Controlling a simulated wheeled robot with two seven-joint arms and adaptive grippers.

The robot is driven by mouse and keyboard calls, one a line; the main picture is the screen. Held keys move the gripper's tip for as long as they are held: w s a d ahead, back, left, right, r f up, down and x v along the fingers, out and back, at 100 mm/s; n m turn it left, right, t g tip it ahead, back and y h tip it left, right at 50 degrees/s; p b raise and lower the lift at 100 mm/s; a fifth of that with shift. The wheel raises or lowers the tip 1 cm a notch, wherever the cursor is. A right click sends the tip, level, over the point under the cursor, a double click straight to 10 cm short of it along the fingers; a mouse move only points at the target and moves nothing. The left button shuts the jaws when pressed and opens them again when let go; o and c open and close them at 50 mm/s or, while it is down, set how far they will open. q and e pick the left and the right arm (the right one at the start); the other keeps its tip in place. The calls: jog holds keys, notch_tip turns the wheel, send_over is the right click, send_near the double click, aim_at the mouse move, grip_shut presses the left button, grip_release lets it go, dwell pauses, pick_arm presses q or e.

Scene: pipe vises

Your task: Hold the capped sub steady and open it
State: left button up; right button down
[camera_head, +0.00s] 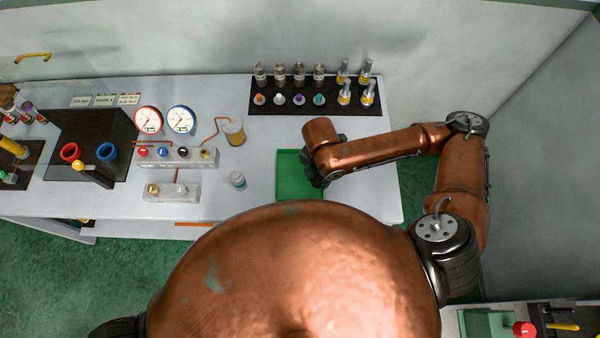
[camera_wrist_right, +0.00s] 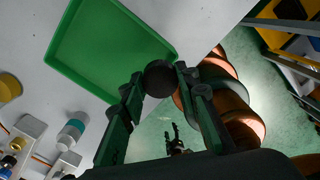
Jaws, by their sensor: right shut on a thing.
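My right gripper (camera_head: 318,168) is over the green tray (camera_head: 288,188) at the table's front right. In the right wrist view, its fingers (camera_wrist_right: 159,88) are shut on a dark, round-ended piece (camera_wrist_right: 160,78), seen end-on beside the tray's corner. I cannot tell from this end whether it is the capped sub, or where its cap is. In the head view my right arm hides the held piece. My left gripper does not show in the head view. A small dark forked shape (camera_wrist_right: 175,140) shows low in the right wrist view; I cannot tell what it is.
A small white jar with a teal band (camera_head: 238,180) stands left of the tray. A black rack (camera_head: 328,106) with several fittings is behind.

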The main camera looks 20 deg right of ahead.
jog(key=s+a+r+n+p, duration=0.1)
jog(key=s+a+n+p, duration=0.25)
jog(key=n, duration=0.85)
jog(key=n+b, duration=0.2)
jog(key=n, duration=0.2)
send_over(300, 176)
jog(key=f, duration=0.8)
jog(key=shift+s+a+f, duration=0.1)
jog(key=shift+s+f, duration=0.15)
jog(key=shift+s, duration=0.1)
jog(key=shift+w+f, duration=0.15)
jog(key=shift+f, duration=0.05)
jog(key=f, duration=0.3)
jog(key=shift+w+p, duration=0.2)
jog(key=shift+p, duration=0.15)
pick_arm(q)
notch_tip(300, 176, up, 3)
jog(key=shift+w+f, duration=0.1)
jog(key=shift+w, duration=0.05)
pick_arm(e)
jog(key=shift+f, duration=0.3)
jog(key=shift+f, duration=0.1)
